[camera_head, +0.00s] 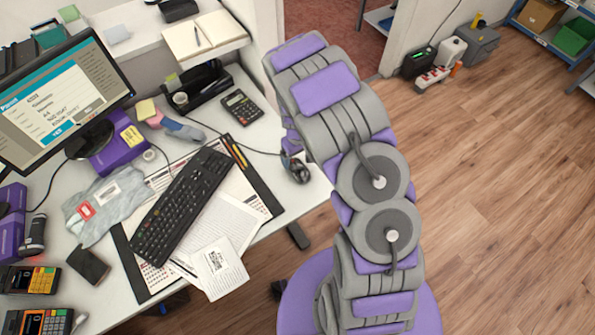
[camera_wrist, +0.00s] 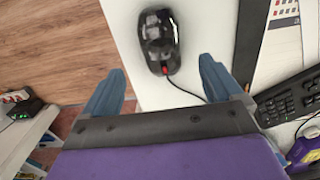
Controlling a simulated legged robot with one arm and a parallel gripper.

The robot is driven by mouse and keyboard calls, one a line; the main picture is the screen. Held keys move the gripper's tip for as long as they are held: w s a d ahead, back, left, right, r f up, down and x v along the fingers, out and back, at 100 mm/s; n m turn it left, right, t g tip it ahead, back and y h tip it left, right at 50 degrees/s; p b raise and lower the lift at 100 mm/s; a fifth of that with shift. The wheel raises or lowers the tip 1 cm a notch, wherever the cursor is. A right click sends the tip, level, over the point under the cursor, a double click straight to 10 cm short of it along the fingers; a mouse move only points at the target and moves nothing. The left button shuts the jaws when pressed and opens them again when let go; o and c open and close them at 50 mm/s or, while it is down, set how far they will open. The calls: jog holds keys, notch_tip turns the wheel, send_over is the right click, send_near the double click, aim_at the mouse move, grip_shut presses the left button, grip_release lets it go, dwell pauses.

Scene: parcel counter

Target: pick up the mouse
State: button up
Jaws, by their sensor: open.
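The black computer mouse (camera_head: 296,168) lies near the right edge of the white desk, and its cable runs off to the left. In the wrist view the mouse (camera_wrist: 160,42) shows a small red spot at one end. My gripper (camera_wrist: 160,85) is open, with its blue-grey fingers spread wide. The mouse is ahead of the fingertips, roughly in line with the gap between them, and not between them. The distance from the fingers to the desk is hard to tell. In the head view my arm hides the gripper.
The white desk (camera_head: 262,185) holds a black keyboard (camera_head: 182,205), a calculator (camera_head: 242,107), papers, a monitor (camera_head: 62,98) and card terminals (camera_head: 30,280). The mouse sits close to the desk edge. Wooden floor (camera_head: 500,190) is open to the right.

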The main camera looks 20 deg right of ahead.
aim_at(298, 167)
notch_tip(298, 167, down, 2)
jog(key=shift+f, duration=0.1)
jog(key=shift+d+f+b, duration=0.15)
jog(key=shift+f+b, duration=0.2)
jog(key=shift+f, duration=0.25)
jog(key=f, duration=0.3)
jog(key=f+b, duration=0.1)
jog(key=shift+a+f, duration=0.15)
jog(key=shift+a, duration=0.15)
jog(key=shift+c, duration=0.3)
jog(key=c, duration=1.2)
jog(key=shift+r, duration=0.25)
